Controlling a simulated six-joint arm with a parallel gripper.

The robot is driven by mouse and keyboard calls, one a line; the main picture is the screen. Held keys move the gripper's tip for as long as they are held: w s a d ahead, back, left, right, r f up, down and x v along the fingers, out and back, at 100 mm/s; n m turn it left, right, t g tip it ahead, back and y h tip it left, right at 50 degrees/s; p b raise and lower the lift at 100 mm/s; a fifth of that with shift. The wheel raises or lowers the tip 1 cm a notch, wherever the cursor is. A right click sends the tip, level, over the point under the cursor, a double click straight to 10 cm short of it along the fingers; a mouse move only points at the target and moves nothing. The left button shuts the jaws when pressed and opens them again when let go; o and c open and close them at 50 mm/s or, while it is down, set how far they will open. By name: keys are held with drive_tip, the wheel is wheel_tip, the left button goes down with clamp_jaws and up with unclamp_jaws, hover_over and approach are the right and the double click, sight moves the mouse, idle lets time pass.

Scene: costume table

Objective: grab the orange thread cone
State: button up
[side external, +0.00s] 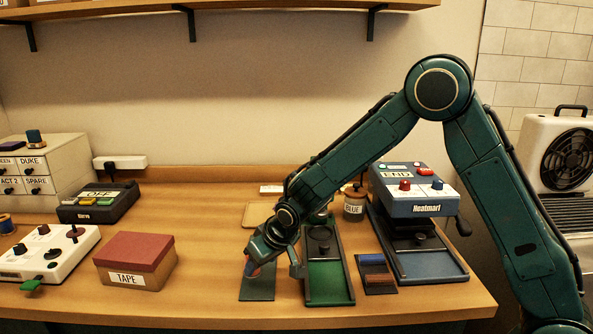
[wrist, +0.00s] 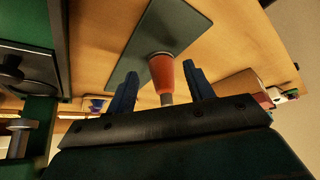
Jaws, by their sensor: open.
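The orange thread cone (wrist: 162,72) stands on a dark grey-green mat (wrist: 170,28) in the wrist view. My gripper (wrist: 156,76) is open, with one blue finger on each side of the cone. A gap shows between the cone and the left finger; the right finger is close to it, and I cannot tell whether they touch. In the side view my gripper (side external: 252,264) is low over the mat (side external: 257,290), and the cone is mostly hidden by it.
A green-bedded press (side external: 329,283) stands close on the right of my gripper. A small dark plate with blue and brown pieces (side external: 377,274) and the Heatmart press (side external: 417,190) are further right. The TAPE box (side external: 134,260) is to the left, with clear table between.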

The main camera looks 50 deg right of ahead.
drive_tip(key=shift+w, duration=2.4)
drive_tip(key=shift+w+f, duration=0.25)
drive_tip(key=shift+f, duration=0.3)
drive_tip(key=shift+c, duration=0.3)
drive_tip(key=c, duration=1)
